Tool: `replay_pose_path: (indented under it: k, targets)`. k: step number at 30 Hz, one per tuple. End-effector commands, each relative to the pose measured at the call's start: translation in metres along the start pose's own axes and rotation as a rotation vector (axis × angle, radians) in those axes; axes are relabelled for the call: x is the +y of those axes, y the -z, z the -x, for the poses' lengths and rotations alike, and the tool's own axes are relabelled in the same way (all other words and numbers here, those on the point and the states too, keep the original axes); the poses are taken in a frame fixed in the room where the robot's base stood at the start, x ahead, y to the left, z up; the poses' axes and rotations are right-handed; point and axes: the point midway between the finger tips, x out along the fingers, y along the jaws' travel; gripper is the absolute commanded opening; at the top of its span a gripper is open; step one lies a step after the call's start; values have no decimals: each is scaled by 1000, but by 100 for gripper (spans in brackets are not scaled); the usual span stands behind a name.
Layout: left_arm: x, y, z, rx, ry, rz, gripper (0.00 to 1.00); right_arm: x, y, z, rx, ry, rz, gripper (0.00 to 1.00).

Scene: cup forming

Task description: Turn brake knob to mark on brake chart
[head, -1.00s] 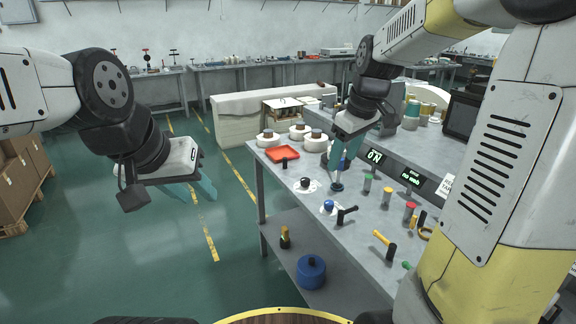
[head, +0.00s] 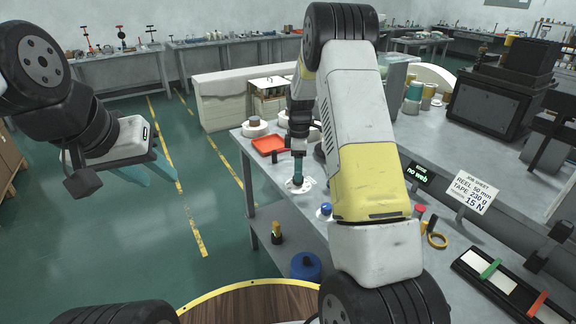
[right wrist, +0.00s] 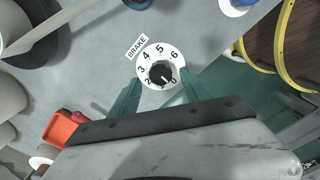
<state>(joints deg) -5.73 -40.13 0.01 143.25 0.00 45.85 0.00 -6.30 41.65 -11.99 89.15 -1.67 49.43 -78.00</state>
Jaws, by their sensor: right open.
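The brake knob (right wrist: 160,73) is black, on a white round dial (right wrist: 176,55) numbered 0 to 6, beside a BRAKE label (right wrist: 136,46). Its white pointer faces the low end, close to 0 and 1. My right gripper (right wrist: 160,88) is open, its teal fingers on either side of the dial; I cannot tell whether they touch the knob. In the head view my right gripper (head: 298,168) points down over the dial (head: 299,187). My left gripper (head: 147,172) is open and empty over the floor at left. A job sheet (head: 475,193) reads reel 50 mm, tape 230 g, 15 N. I make out no brake chart.
A red tray (head: 269,145) and white reels (head: 254,130) lie behind the dial. A blue knob (head: 326,208) is close in front. A display (head: 417,173) reads "no web". My right arm hides much of the bench. The floor at left is clear.

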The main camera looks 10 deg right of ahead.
Motion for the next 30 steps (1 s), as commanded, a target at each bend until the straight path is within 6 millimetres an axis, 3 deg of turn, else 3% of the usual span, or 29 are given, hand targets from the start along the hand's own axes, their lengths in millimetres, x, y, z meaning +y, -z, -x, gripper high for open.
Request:
replay_pose_path:
  k: [6, 16, 25, 30]
  targets:
    - [0, 0, 0, 0, 0, 0, 36, 0, 0, -25, 1, 1, -2, 56]
    - [0, 0, 0, 0, 0, 0, 36, 0, 0, -30, 1, 0, -2, 56]
    - [0, 0, 0, 0, 0, 0, 36, 0, 0, -29, 1, -1, -2, 0]
    - [0, 0, 0, 0, 0, 0, 36, 0, 0, -29, 1, -1, -7, 0]
